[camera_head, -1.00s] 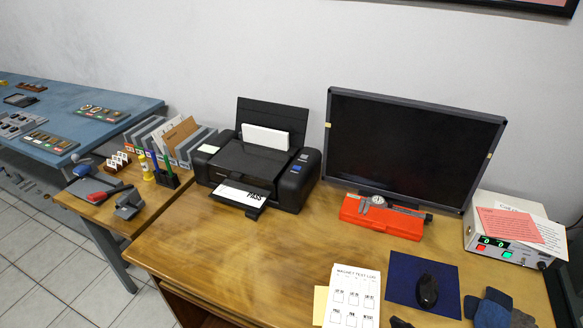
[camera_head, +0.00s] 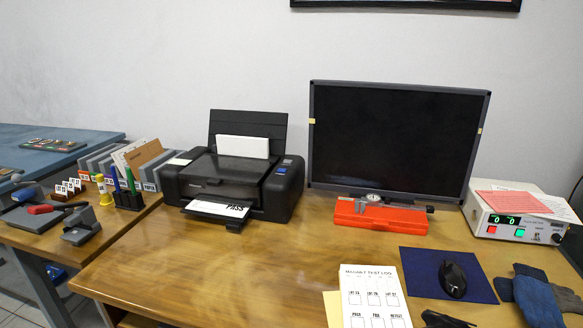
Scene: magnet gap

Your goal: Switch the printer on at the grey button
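The black printer (camera_head: 232,178) stands at the left of the wooden desk, below the wall. White paper stands in its rear feed, and a sheet marked PASS (camera_head: 217,208) lies on its front tray. A small control panel is on its top right, with a blue patch (camera_head: 281,170) and a small greyish spot (camera_head: 288,161) just behind it. That spot may be the grey button; it is too small to tell whether it is lit or pressed. Neither of my grippers shows.
A monitor (camera_head: 395,138) stands right of the printer, with a red case (camera_head: 380,217) before it. A pen holder (camera_head: 128,200) and folders (camera_head: 146,160) stand left. A white device (camera_head: 518,215), mouse (camera_head: 452,278) and log sheet (camera_head: 375,297) lie right. Desk before the printer is clear.

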